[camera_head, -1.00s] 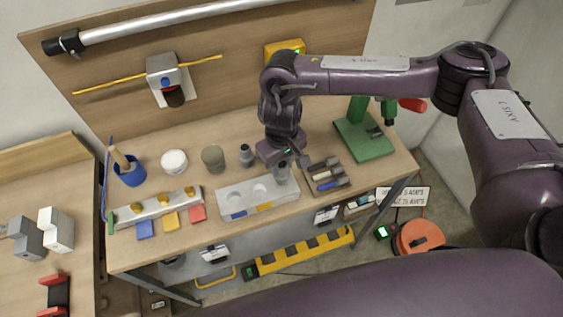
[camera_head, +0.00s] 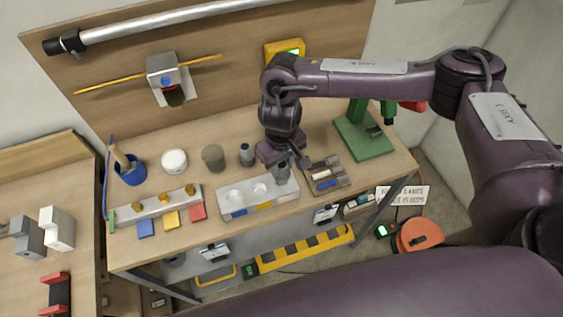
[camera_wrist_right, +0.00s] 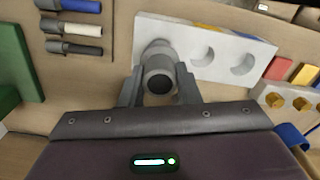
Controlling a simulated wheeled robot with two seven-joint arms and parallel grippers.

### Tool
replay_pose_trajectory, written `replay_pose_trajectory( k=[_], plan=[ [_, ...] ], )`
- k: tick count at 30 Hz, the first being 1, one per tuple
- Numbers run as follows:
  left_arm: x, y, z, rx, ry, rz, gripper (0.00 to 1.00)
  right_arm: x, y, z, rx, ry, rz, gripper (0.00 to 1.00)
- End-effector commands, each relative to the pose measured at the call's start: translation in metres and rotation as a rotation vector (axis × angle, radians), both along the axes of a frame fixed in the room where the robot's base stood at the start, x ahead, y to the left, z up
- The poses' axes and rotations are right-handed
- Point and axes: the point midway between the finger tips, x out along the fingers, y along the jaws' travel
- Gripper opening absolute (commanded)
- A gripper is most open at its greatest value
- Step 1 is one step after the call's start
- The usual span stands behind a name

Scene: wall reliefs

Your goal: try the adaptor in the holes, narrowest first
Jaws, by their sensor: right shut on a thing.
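The adaptor (camera_head: 282,173) is a dark grey stepped cylinder, held upright at the right end of the pale block with holes (camera_head: 228,208). In the right wrist view the adaptor (camera_wrist_right: 158,72) sits between the two fingers of my right gripper (camera_wrist_right: 158,88), which is shut on it. The block (camera_wrist_right: 225,42) shows two round holes there, clear of the adaptor. The adaptor covers the block's near end, so any hole under it is hidden. I cannot tell whether its lower end is inside a hole or just above. My left gripper is not in view.
A grey stepped cylinder (camera_head: 246,155), an olive cylinder (camera_head: 213,157) and a white one (camera_head: 175,161) stand behind the block. A tool tray (camera_head: 343,187) and a green stand (camera_head: 363,145) are to its right. A block with brass knobs (camera_head: 130,215) is to its left.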

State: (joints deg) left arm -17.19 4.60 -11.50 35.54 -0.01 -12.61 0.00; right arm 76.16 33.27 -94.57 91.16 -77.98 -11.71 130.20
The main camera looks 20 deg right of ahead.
Motion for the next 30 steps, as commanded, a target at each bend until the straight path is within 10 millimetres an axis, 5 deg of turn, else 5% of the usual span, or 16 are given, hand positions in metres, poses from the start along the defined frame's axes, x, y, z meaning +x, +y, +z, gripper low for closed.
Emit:
replay_pose_trajectory(
  k=[30],
  plan=[
    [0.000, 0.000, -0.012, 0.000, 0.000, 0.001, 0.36, 0.000, 0.000, -0.026, 0.000, 0.000, 0.000, 0.07]
  ],
)
